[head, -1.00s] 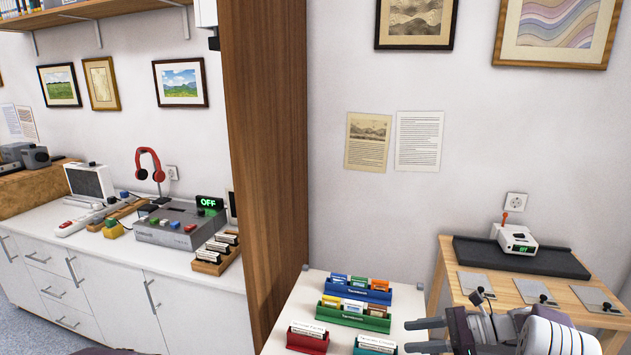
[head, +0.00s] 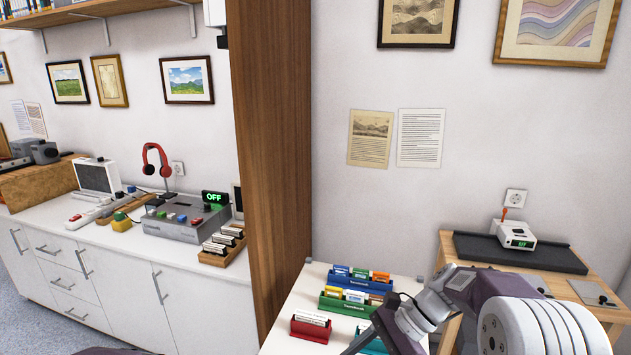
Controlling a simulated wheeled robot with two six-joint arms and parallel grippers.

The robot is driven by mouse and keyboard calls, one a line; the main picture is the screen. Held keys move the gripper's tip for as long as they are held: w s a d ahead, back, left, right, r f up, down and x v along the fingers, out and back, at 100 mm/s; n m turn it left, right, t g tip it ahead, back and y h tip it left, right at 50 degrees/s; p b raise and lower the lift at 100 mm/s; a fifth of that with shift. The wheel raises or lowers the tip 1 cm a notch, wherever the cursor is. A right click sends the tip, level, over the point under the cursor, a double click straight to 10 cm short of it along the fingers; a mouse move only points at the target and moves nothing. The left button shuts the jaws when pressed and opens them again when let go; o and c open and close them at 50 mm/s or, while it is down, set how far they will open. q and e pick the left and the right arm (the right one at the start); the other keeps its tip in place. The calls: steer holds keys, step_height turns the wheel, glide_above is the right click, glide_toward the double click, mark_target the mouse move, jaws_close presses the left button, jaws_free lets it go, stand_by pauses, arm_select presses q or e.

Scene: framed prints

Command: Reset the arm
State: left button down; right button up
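My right arm (head: 470,297) comes in from the right edge, over the wooden workbench and the right side of the white table. Its gripper (head: 360,344) points down and left at the bottom of the view, beside the card trays. The fingers are partly cut off by the frame edge, so I cannot tell whether they are open or shut. I see nothing held in it. My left gripper is not in view.
The white table (head: 290,318) holds a blue tray (head: 358,284), a green tray (head: 345,307) and a red tray (head: 310,327). A teal tray is largely hidden by my arm. A white device (head: 515,236) stands on the workbench (head: 450,250). A wooden panel (head: 270,150) stands left.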

steer(key=s+d+f+n+t+h, duration=0.1)
steer(key=s+d+f+n+h, duration=0.35)
steer(key=s+n, duration=0.2)
steer(key=s+d+f+n+h, duration=0.4)
steer(key=s+f+n, duration=0.1)
steer(key=s+f, duration=0.15)
step_height(320, 180, up, 13)
steer(key=w+n+t+p, duration=0.1)
steer(key=w+n+p, duration=0.1)
steer(key=p, duration=1)
steer(key=shift+d+t, duration=0.4)
